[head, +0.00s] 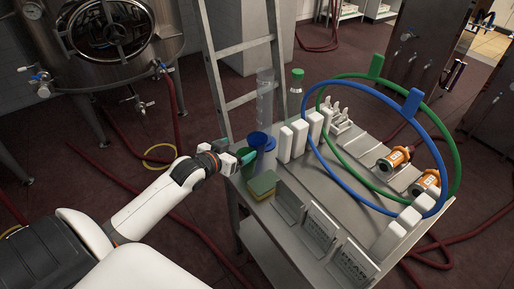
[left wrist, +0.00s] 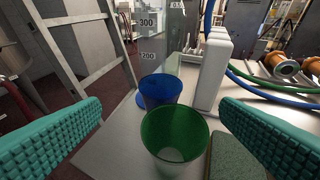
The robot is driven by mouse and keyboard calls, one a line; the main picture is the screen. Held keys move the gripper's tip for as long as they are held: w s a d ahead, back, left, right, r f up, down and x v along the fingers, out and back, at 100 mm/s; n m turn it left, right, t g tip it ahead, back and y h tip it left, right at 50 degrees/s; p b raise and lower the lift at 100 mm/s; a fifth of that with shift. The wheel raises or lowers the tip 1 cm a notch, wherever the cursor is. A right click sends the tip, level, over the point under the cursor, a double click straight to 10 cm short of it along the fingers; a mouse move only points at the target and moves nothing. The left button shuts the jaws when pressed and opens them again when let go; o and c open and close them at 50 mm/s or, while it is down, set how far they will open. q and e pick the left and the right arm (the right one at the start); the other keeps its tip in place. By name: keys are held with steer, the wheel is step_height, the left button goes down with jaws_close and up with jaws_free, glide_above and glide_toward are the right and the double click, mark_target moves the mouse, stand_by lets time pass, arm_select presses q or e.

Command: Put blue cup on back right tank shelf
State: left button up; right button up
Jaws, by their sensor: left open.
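The blue cup (head: 262,140) stands on the metal cart at the foot of a tall clear cylinder. It also shows in the left wrist view (left wrist: 160,90), upright, just beyond a green cup (left wrist: 174,135). In the head view the green cup (head: 247,170) is partly hidden by my gripper. My left gripper (head: 245,157) is at the cart's left edge, beside both cups. In the left wrist view its teal fingers (left wrist: 160,108) are wide apart with nothing gripped; the green cup is nearest between them. I cannot tell which shelf is the back right tank shelf. My right gripper is out of view.
The clear cylinder (head: 265,95) and a ladder (head: 212,75) stand behind. Red hoses cross the floor.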

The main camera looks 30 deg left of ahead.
arm_select(q)
steer(key=p, duration=0.2)
glide_toward(262, 136)
steer(key=x, duration=0.5)
steer(key=shift+d, duration=0.1)
steer(key=c, duration=1.1)
